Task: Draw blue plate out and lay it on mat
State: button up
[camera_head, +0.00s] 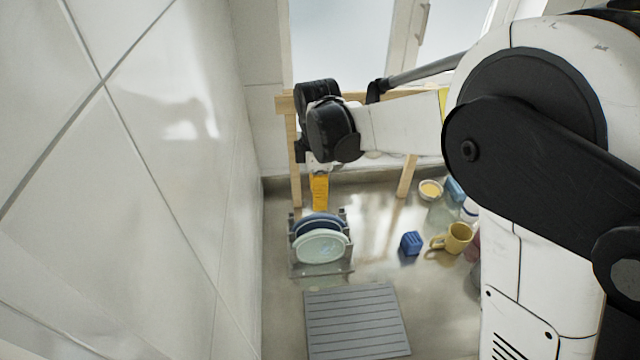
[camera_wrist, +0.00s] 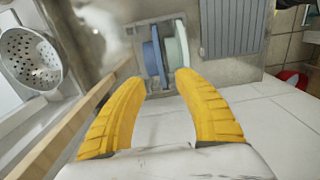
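The blue plate (camera_head: 318,222) stands on edge in a grey rack (camera_head: 320,271), behind a pale plate (camera_head: 321,247). In the wrist view, the blue plate (camera_wrist: 153,60) and the pale plate (camera_wrist: 181,45) show edge-on, side by side. The grey slatted mat (camera_head: 356,322) lies flat in front of the rack; part of it (camera_wrist: 232,25) shows in the wrist view. My gripper (camera_wrist: 160,80) is open, with two yellow fingers apart and nothing between them. In the head view my gripper (camera_head: 319,192) is above and behind the rack; its fingers overlap there.
A blue cube (camera_head: 411,243), a yellow mug (camera_head: 453,238) and a small bowl (camera_head: 430,190) stand right of the rack. A wooden frame (camera_head: 406,177) rises behind it, and a tiled wall (camera_head: 150,190) is on the left. The mat's surface is clear.

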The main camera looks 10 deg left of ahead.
aim_at(319, 215)
notch_tip(319, 215, down, 9)
jog(key=b, duration=0.2)
jog(key=shift+b, duration=0.35)
jog(key=shift+r, duration=0.1)
grip_shut()
